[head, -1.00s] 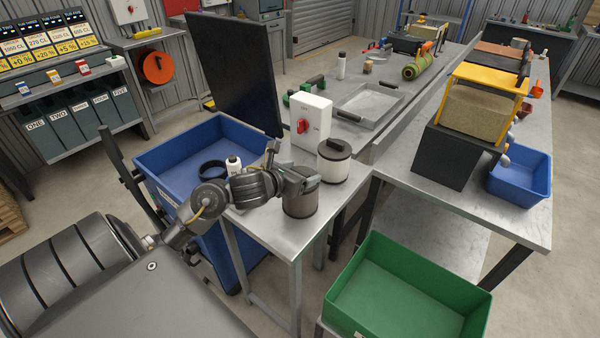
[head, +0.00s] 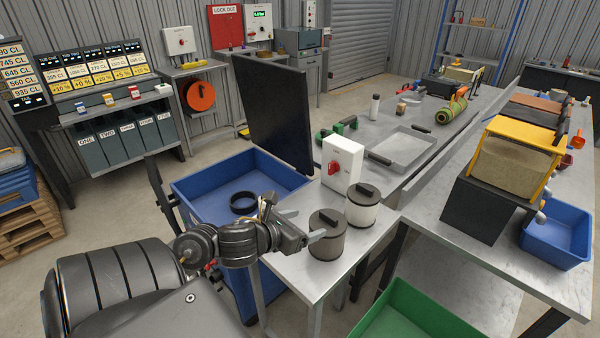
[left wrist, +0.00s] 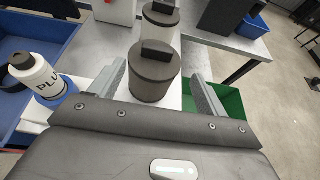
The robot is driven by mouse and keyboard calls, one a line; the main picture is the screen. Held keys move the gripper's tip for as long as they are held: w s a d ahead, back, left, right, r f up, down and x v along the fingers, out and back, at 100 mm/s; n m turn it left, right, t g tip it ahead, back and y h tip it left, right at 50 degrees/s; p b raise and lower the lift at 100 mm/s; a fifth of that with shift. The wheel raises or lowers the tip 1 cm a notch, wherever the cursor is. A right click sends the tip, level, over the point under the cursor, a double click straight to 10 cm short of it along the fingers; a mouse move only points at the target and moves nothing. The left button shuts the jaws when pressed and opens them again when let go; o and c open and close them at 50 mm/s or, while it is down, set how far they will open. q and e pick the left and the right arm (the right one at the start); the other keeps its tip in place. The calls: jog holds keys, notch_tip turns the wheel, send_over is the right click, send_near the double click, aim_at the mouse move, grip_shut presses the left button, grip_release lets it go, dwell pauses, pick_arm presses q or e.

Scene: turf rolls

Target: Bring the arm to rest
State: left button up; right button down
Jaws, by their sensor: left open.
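My left gripper (head: 302,223) is open and empty, in front of the dark grey lidded canister (head: 327,240) at the left in the head view. In the left wrist view the two fingers (left wrist: 160,92) stand wide apart, and the dark canister (left wrist: 155,75) shows upright between them in the picture. I cannot tell whether the fingertips reach beside it. A white-bodied canister (head: 362,211) with a dark lid stands just behind it on the metal table (head: 290,262). My right gripper is not in view.
A blue bin (head: 200,185) with a black ring (head: 243,203) stands left of the table. A white bottle (left wrist: 40,78) is near the gripper in the left wrist view. A switch box (head: 343,160) is behind the canisters; a green crate (head: 415,315) is at front right.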

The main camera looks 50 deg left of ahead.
pick_arm(q)
jog(key=shift+s+a+r+p, duration=0.15)
jog(key=shift+s+p, duration=0.15)
jog(key=shift+s, duration=0.2)
dwell(0.3)
